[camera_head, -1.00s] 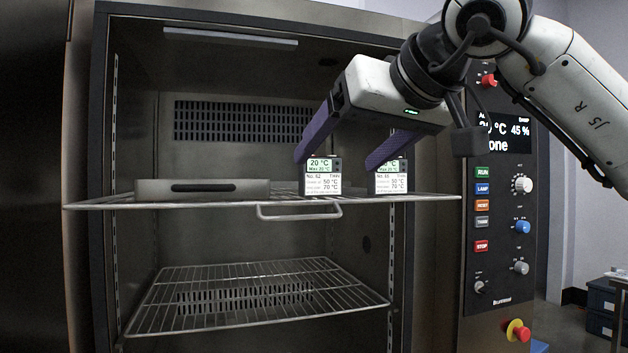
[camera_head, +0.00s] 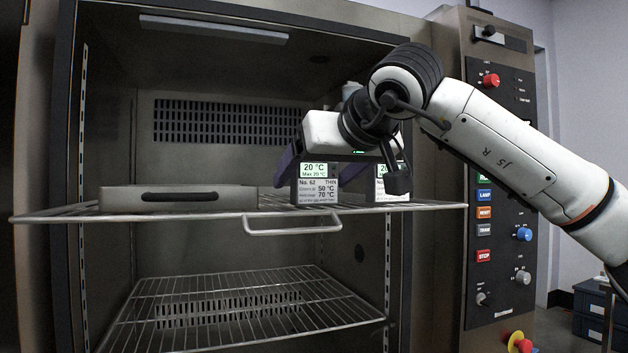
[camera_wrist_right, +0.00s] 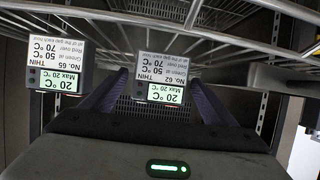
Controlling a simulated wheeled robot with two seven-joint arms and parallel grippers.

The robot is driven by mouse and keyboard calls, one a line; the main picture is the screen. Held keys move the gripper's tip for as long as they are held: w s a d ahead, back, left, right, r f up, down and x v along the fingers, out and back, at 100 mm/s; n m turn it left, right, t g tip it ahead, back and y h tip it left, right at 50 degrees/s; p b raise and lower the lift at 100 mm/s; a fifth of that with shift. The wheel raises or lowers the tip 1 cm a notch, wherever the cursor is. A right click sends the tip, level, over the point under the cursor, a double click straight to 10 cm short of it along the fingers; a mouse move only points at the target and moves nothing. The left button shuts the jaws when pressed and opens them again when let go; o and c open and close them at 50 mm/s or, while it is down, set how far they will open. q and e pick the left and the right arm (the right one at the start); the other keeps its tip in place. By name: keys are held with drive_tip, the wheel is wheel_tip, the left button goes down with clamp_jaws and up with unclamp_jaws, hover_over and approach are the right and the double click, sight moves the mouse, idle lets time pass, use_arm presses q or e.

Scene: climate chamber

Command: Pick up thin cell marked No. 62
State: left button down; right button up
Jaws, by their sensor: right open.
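The thin cell marked No. 62 (camera_head: 316,187) is a small upright block with a white label and a green 20 °C display. It stands near the front edge of the upper wire shelf (camera_head: 428,206). My right gripper (camera_head: 318,168) is open around it, one finger at its left side in the head view; the other finger is mostly hidden. In the right wrist view the No. 62 cell (camera_wrist_right: 163,76) appears upside down between the two fingers, with visible gaps. I cannot tell any contact. My left gripper is out of view.
A similar cell, No. 65 (camera_wrist_right: 57,68), stands close by, partly hidden by my arm in the head view (camera_head: 383,194). A flat grey box with a dark handle slot (camera_head: 120,199) lies left on the shelf. The lower wire shelf (camera_head: 240,305) is empty. A control panel stands right.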

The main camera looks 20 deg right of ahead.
drive_tip(key=shift+w+f, duration=0.15)
drive_tip(key=shift+w, duration=0.25)
drive_tip(key=c, duration=1.4)
